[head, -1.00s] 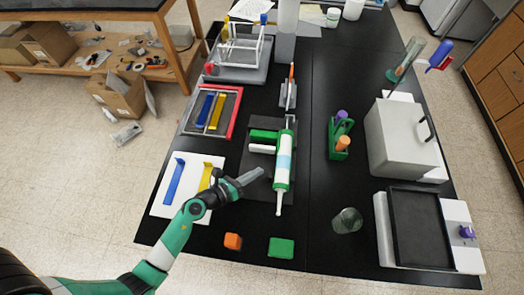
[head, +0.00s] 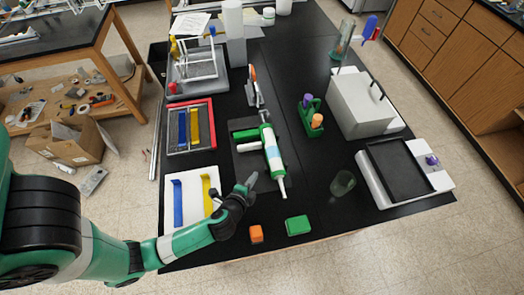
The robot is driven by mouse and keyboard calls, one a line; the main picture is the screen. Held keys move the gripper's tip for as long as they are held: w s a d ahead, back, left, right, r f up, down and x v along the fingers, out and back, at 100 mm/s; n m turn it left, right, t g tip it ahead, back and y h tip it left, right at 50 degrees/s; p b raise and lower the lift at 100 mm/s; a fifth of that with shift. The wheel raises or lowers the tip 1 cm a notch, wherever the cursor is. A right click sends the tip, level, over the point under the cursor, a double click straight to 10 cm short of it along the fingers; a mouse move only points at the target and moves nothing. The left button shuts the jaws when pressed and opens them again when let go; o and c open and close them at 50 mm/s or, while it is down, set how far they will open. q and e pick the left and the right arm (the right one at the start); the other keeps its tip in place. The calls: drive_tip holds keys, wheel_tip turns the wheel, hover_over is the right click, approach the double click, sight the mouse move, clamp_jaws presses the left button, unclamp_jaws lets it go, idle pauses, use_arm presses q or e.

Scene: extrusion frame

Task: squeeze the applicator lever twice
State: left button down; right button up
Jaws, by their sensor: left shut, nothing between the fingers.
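The applicator lies on a dark mat (head: 247,170) in the head view, with a green and white cartridge (head: 272,152) whose white nozzle (head: 283,188) points toward me. At its far end is a grey part with an orange piece (head: 252,73); I cannot tell clearly which part is the lever. My left gripper (head: 250,181) is shut and empty. Its fingertips are just left of the cartridge's near end, apart from the grey and orange part. My right gripper is not in view.
Green and white blocks (head: 246,134) lie left of the cartridge. Orange (head: 256,234) and green (head: 298,225) blocks lie near the front edge. A glass beaker (head: 343,183), a green holder (head: 311,123) and a grey box (head: 362,108) stand right. A red-edged tray (head: 210,142) lies left.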

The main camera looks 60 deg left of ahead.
use_arm(q)
drive_tip(key=shift+s+d+f, duration=0.1)
drive_tip(key=shift+d+f, duration=0.05)
drive_tip(key=p, duration=0.2)
approach(253, 150)
drive_tip(key=w+f, duration=0.2)
drive_tip(key=w, duration=0.1)
drive_tip(key=shift+a+f, duration=0.3)
drive_tip(key=shift+f, duration=0.1)
drive_tip(key=shift+w+a+f, duration=0.1)
drive_tip(key=shift+a+f, duration=0.05)
drive_tip(key=shift+a, duration=0.6)
idle(1.1)
drive_tip(key=shift+w+a, duration=0.1)
drive_tip(key=shift+a, duration=0.35)
